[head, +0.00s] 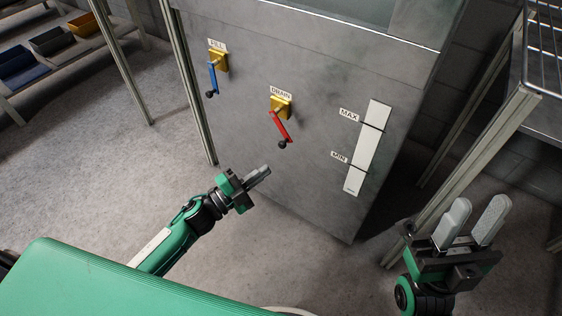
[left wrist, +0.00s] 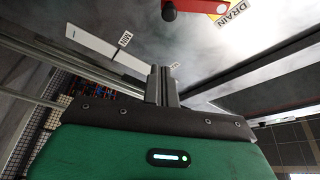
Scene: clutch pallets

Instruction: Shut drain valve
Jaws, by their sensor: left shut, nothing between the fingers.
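The drain valve has a yellow body (head: 281,106) under a DRAIN label, on the front of a grey tank. Its red lever (head: 279,127) slants down and slightly right, ending in a black knob (head: 283,145). In the left wrist view the red lever (left wrist: 187,5) shows at the top edge, with the black knob (left wrist: 168,11). My left gripper (head: 264,171) is shut and empty, below and left of the knob and apart from it. Its closed fingers (left wrist: 163,82) also show in the left wrist view. My right gripper (head: 472,222) is open and empty at the lower right.
The fill valve's blue lever (head: 212,79) hangs down to the upper left of the drain valve. A white level gauge (head: 368,150) marked MAX and MIN is on the tank's right. A metal rack (head: 497,140) stands at the right. Bins (head: 52,41) lie far left.

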